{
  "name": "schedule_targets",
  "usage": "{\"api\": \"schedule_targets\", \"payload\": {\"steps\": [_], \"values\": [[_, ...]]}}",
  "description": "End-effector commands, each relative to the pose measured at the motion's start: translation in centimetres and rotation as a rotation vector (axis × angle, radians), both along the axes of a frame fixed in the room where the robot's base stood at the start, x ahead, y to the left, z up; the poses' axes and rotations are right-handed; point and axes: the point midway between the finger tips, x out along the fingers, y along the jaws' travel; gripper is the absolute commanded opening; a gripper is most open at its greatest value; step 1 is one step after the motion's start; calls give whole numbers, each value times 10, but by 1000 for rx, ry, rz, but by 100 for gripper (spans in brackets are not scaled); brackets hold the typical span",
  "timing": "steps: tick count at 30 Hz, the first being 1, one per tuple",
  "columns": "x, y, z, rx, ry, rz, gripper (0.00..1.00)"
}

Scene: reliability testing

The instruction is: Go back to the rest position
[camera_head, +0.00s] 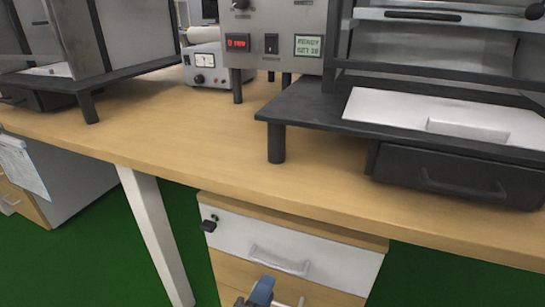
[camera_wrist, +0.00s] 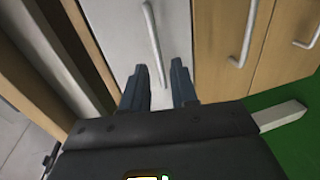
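My gripper (camera_wrist: 160,84) shows in the wrist view with its two dark blue fingers apart and nothing held between them. Its fingers are in front of the white drawer front (camera_wrist: 125,40) of a cabinet; I cannot tell the exact gap to it. In the head view, a blue part of my gripper (camera_head: 262,291) shows at the bottom edge, below the table edge and near the drawer cabinet. The rest of the arm is out of frame there.
The drawer cabinet (camera_head: 285,255) stands under the wooden table (camera_head: 180,140). A table leg (camera_head: 155,230) is left of it. On the table are a dark-framed machine (camera_head: 450,180), a control panel (camera_head: 275,30) and a small meter box (camera_head: 206,65). Green floor shows on both sides.

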Motion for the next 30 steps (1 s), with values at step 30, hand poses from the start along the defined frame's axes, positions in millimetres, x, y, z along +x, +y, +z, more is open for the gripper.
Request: {"api": "schedule_targets", "payload": {"steps": [30], "values": [[-274, -213, -41, 1074, 136, 49, 28]]}}
